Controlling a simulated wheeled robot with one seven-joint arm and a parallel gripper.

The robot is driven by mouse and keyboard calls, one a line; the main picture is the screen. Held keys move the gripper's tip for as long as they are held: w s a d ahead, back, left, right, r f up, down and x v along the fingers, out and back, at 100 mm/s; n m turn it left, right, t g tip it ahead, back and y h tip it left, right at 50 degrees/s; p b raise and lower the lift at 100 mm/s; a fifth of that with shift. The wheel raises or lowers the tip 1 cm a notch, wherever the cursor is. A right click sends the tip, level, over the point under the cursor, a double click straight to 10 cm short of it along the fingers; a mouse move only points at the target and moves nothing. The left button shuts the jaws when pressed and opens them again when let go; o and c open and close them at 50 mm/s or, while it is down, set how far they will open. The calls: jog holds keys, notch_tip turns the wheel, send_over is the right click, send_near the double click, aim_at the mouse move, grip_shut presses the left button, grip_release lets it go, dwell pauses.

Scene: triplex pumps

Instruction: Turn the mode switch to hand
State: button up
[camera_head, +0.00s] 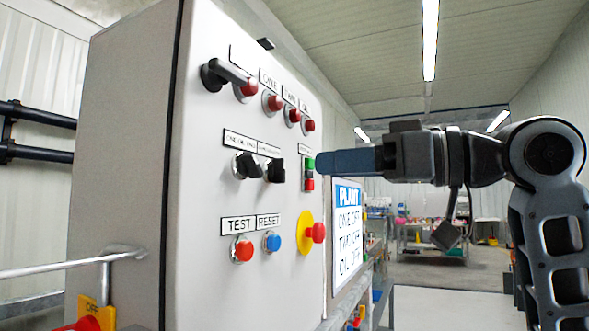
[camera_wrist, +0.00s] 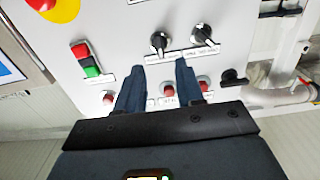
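Two black rotary switches sit side by side on the grey panel, the left one (camera_head: 246,166) and the right one (camera_head: 275,171), under small labels too small to read surely. I cannot tell which is the mode switch. In the wrist view the two switches (camera_wrist: 159,42) (camera_wrist: 203,36) lie beyond my fingertips, with white pointer marks. My gripper (camera_head: 320,163) is to the right of the switches in the head view, in front of the panel. In the wrist view my gripper (camera_wrist: 160,67) has its two blue fingers apart with nothing between them.
Red lamps (camera_head: 273,102) and a black handle (camera_head: 213,75) are above the switches. A green and red button pair (camera_head: 309,174) is near my fingertips. Below are a red button (camera_head: 243,250), a blue button (camera_head: 271,242) and a red emergency stop (camera_head: 317,232) on yellow.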

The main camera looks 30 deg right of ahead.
aim_at(285, 169)
jog(key=x, duration=0.6)
jog(key=shift+w+a+p, duration=0.25)
jog(key=shift+w+p, duration=0.05)
jog(key=shift+c, duration=0.2)
grip_shut()
